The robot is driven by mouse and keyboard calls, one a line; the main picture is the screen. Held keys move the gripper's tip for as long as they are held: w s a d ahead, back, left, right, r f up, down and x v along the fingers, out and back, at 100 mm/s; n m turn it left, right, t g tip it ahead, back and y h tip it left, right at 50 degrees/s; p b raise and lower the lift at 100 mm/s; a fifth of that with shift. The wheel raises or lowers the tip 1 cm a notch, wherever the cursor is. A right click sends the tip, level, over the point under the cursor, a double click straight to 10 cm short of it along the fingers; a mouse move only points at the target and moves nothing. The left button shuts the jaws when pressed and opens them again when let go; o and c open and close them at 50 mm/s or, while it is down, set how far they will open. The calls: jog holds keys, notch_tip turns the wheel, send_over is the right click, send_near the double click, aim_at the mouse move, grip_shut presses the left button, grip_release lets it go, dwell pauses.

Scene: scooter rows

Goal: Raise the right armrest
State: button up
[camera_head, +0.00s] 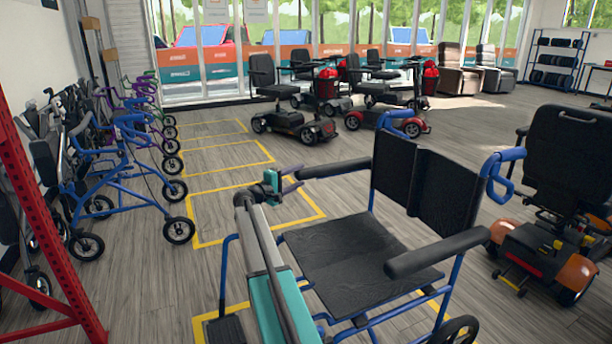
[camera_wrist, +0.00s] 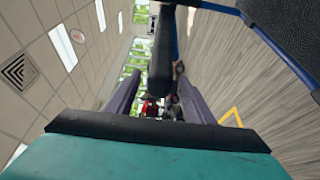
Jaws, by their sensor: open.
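A blue-framed wheelchair with a black seat (camera_head: 350,255) and black backrest stands in the foreground of the head view. Its right armrest (camera_head: 340,168), a black padded bar on the picture's left, lies roughly level beside the backrest. My gripper (camera_head: 296,180) is open at the front end of this armrest. In the wrist view the armrest (camera_wrist: 161,62) appears between the two purple-grey fingers of my gripper (camera_wrist: 160,78), with no clear contact. Whether its end is inside the jaws or just beyond them, I cannot tell. The other armrest (camera_head: 437,253) is also down.
Blue walkers (camera_head: 120,180) line the left wall behind a red rack post (camera_head: 45,220). An orange scooter (camera_head: 550,240) stands close on the right. Other scooters (camera_head: 290,125) stand at the back. Yellow-marked floor bays (camera_head: 225,180) left of the chair are mostly clear.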

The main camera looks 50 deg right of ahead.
jog(key=shift+d+b, duration=0.45)
jog(key=shift+d, duration=2.3)
grip_shut()
